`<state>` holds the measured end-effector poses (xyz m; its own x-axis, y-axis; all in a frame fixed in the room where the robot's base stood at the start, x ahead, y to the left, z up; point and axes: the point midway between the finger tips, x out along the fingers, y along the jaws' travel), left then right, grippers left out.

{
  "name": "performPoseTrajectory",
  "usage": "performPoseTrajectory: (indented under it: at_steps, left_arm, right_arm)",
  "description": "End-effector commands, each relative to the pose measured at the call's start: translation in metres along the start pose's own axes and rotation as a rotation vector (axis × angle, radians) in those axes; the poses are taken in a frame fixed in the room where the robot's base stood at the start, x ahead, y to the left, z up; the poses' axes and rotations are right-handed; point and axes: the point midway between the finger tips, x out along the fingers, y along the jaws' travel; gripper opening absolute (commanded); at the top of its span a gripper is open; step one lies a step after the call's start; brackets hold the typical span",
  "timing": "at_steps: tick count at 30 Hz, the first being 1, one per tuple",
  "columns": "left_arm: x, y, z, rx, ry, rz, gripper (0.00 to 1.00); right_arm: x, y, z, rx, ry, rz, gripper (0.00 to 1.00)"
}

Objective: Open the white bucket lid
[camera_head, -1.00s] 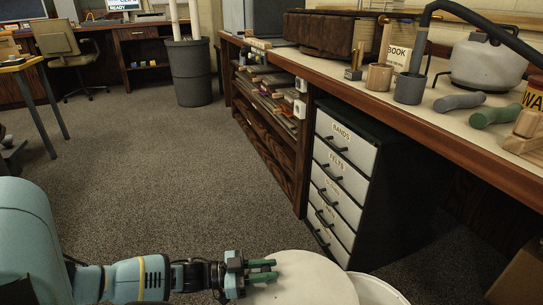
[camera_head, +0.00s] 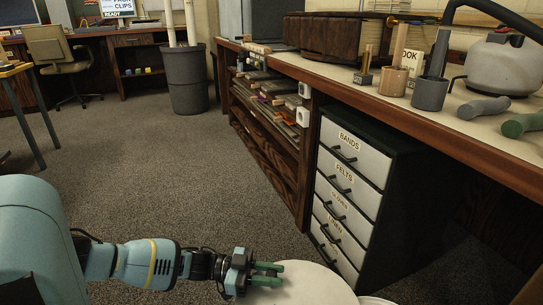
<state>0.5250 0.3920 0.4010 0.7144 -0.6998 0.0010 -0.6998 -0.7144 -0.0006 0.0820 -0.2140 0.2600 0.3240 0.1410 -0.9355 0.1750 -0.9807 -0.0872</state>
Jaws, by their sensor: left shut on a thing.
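The white bucket lid (camera_head: 315,284) is a pale round disc at the bottom edge of the head view, partly cut off. My left gripper (camera_head: 268,274) reaches in from the left, with its green fingers at the lid's left edge. It is shut on the lid, though the exact contact is hard to see. A small part of the white bucket's rim (camera_head: 376,300) shows to the lower right of the lid. The rest of the bucket is out of frame, and I cannot tell how far the lid is raised from it. My right gripper is not in view.
A drawer cabinet (camera_head: 350,190) stands just beyond the lid, under the long workbench (camera_head: 420,125). The bench holds a kettle-like vessel (camera_head: 505,68) and cups. Carpeted floor (camera_head: 150,170) is open to the left. A grey bin (camera_head: 186,82) stands farther back.

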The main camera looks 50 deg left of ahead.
Motion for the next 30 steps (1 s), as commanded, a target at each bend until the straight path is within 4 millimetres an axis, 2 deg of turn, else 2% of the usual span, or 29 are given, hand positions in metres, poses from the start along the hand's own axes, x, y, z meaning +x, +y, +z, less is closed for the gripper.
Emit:
performPoseTrajectory:
  at_steps: [16, 17, 21, 30]
  left_arm:
    - [-0.0007, 0.0009, 0.0026, -0.002, -0.007, 0.007, 0.00]
    - [-0.0007, 0.0009, 0.0026, -0.002, -0.007, 0.007, 0.27]
    - [-0.0004, 0.0007, 0.0018, -0.001, -0.005, 0.007, 0.43]
    - [-0.0023, 0.0004, 0.0007, -0.001, -0.003, 0.007, 0.43]
  right_arm:
    - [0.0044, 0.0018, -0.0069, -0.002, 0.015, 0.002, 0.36]
    - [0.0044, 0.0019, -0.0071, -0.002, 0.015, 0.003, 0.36]
    - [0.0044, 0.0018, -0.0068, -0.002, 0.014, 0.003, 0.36]
    - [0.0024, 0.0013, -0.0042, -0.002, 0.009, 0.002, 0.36]
